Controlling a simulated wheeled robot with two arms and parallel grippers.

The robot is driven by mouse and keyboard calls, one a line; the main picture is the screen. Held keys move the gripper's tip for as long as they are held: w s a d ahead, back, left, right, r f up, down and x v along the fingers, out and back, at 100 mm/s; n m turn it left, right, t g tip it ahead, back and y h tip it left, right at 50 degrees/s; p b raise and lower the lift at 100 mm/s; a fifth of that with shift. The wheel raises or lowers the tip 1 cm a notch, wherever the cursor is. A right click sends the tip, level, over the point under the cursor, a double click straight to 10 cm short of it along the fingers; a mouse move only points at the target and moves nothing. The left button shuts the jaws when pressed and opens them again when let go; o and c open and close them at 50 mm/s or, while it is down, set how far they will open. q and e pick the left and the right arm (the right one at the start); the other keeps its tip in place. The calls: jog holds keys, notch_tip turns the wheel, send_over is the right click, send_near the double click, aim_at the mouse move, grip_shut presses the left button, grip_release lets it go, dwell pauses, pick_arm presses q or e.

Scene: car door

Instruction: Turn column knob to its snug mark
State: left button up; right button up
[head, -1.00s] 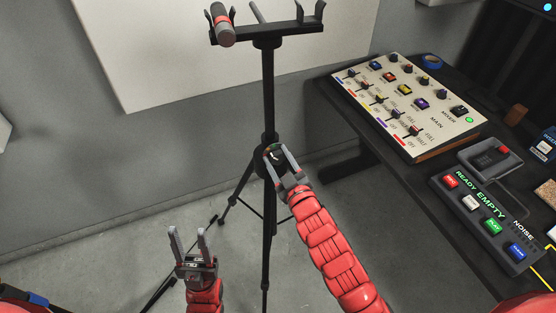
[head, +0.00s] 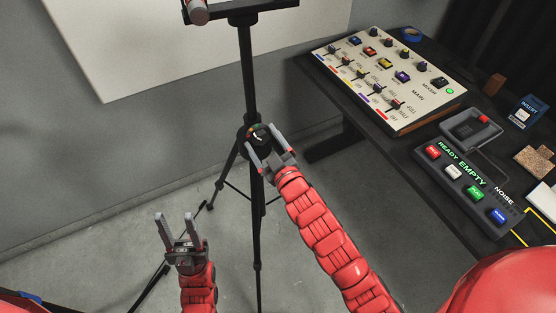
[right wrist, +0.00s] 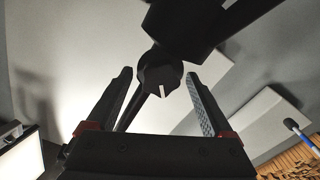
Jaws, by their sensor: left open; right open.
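The black column knob (head: 257,132) sits on the stand's upright column (head: 247,85), with a small coloured arc of green, white and red at its face. In the right wrist view the knob (right wrist: 160,72) is dark and round with a white pointer line at its lower edge. My right gripper (head: 264,138) is at the knob, open, its fingers either side of it. In the right wrist view a gap shows between the knob and each finger. Its depth between the fingers is hard to tell. My left gripper (head: 175,216) is open and empty, low and left of the stand.
A desk on the right holds a mixer panel (head: 385,75), a recorder with coloured buttons (head: 470,185) and a grey device (head: 470,130). The stand's crossbar (head: 250,12) is above, with a microphone (head: 196,10). The stand's legs spread over the floor.

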jog(key=p+v, duration=0.3)
jog(key=v, duration=1.3)
jog(key=shift+s+p, duration=0.25)
jog(key=shift+p, duration=0.15)
jog(key=shift+d+f, duration=0.1)
